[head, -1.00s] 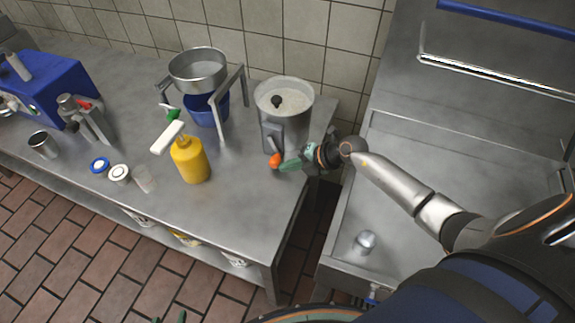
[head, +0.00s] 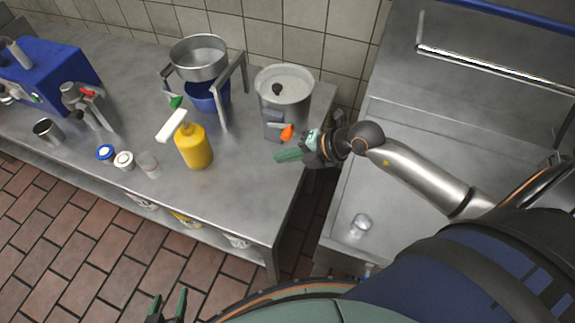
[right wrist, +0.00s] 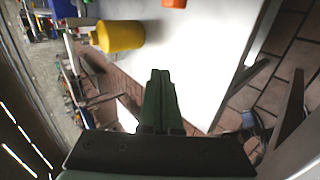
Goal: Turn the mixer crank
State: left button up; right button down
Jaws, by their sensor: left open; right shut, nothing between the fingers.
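The mixer (head: 283,92) is a grey metal pot with pale contents, at the right end of the steel table. Its crank has an orange knob (head: 287,132) at the pot's front, which also shows at the top edge of the right wrist view (right wrist: 173,3). My right gripper (head: 284,156) is shut and empty, just below the knob in the head view; I cannot tell whether they touch. Its green fingers show together in the right wrist view (right wrist: 159,92). My left gripper (head: 168,302) is open at the bottom edge, far from the mixer.
A yellow pump bottle (head: 193,147) stands left of the mixer. Behind it is a sieve on a stand (head: 199,58) over a blue bucket (head: 207,96). Small jars (head: 125,160) and a blue machine (head: 45,74) are further left. A steel sink (head: 375,200) lies to the right.

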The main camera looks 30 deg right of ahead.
jog(key=s+a+r, duration=0.1)
jog(key=s, duration=0.3)
jog(key=g+h+b, duration=0.5)
jog(key=g+h, duration=0.2)
jog(key=g, duration=0.1)
send_near(286, 132)
jog(key=f, duration=0.6)
jog(key=shift+s+d+f, duration=0.1)
jog(key=shift+s+f, duration=0.2)
jog(key=shift+f, duration=0.1)
dwell(0.4)
dwell(0.3)
